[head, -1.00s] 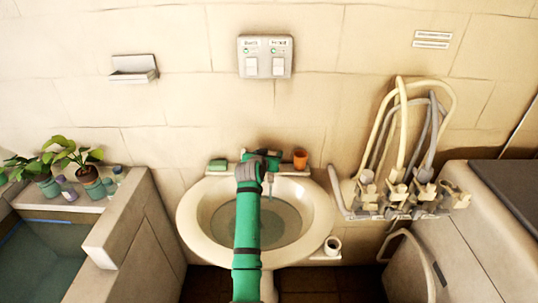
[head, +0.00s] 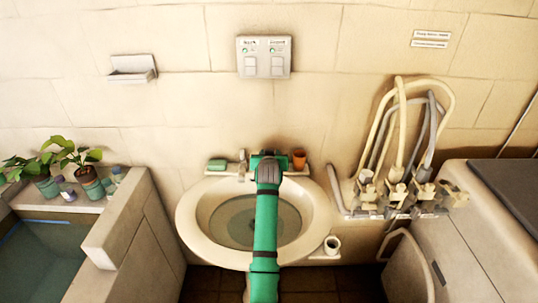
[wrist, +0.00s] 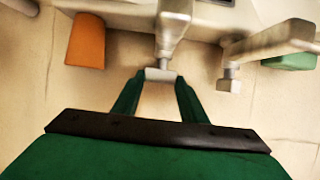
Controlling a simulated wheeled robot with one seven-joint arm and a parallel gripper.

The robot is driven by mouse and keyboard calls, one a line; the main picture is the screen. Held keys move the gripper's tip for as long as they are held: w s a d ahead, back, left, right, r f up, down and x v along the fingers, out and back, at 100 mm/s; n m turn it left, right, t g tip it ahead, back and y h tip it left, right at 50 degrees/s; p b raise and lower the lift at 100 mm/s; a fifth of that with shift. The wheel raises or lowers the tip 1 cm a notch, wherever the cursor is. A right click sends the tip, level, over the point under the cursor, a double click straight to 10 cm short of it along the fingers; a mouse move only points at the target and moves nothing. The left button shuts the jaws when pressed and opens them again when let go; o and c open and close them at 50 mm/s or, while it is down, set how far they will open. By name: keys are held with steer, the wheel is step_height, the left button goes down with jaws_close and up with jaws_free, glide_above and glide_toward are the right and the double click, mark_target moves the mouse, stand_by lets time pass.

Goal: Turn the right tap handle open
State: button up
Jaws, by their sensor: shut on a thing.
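My gripper (wrist: 160,82) is shut on the pale metal tip of the right tap handle (wrist: 172,38), with a green finger on each side of it in the wrist view. The handle points down toward my gripper in that view. In the head view my gripper (head: 268,158) is at the back rim of the washbasin (head: 197,225) and hides the handle. Another pale metal tap part (wrist: 270,44), with a short stub at its end, lies to the right in the wrist view. An upright tap part (head: 242,160) shows left of my gripper in the head view.
Hoses and valves (head: 397,190) are on the wall at right. Potted plants (head: 88,172) stand at far left.

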steer(key=shift+o, duration=0.2)
steer(key=shift+s+d, duration=0.1)
steer(key=o, duration=1)
steer(key=shift+o, duration=0.2)
steer(key=shift+r, duration=0.1)
steer(key=v, duration=1)
steer(key=shift+s, duration=0.35)
